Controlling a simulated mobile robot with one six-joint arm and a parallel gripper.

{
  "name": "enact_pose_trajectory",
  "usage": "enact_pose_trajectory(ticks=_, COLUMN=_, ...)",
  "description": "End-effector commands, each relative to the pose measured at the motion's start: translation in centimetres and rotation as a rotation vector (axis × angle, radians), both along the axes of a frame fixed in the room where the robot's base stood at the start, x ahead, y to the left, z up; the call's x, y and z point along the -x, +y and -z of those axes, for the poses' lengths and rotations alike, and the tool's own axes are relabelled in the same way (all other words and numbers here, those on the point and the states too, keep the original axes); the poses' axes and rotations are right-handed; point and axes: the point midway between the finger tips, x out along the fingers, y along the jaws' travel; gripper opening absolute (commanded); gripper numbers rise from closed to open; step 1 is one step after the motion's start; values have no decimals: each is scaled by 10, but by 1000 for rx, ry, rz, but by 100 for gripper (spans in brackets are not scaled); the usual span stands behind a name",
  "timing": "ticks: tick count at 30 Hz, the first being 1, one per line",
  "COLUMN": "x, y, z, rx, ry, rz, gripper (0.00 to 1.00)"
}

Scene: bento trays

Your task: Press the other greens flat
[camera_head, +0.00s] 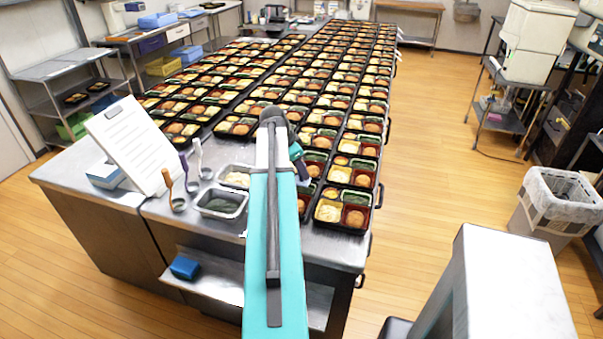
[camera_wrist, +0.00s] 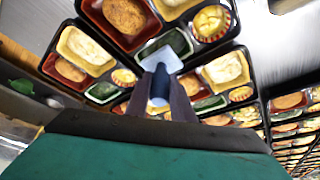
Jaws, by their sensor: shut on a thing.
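My gripper (camera_wrist: 162,95) is shut on a pale, flat-ended tool (camera_wrist: 161,62) with a dark blue-grey handle. The tool's flat end overlaps the near edge of a dark green greens cup (camera_wrist: 177,42) in a black bento tray (camera_wrist: 222,42); I cannot tell whether it touches the greens. More greens cups lie in neighbouring trays, one at left (camera_wrist: 102,91) and one at right (camera_wrist: 209,103). In the head view my arm covers most of the gripper and the tool. Greens in the nearest right tray (camera_head: 355,198) are visible there.
Rows of filled bento trays cover the steel table (camera_head: 110,180). A bin (camera_head: 556,200) stands on the right floor.

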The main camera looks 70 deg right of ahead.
Motion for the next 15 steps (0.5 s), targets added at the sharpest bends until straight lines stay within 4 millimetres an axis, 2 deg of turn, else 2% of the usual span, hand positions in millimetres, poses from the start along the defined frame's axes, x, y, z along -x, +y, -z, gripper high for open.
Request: enact_pose_trajectory(ticks=15, x=0, y=0, z=-29, rx=0, ry=0, rz=0, gripper=0)
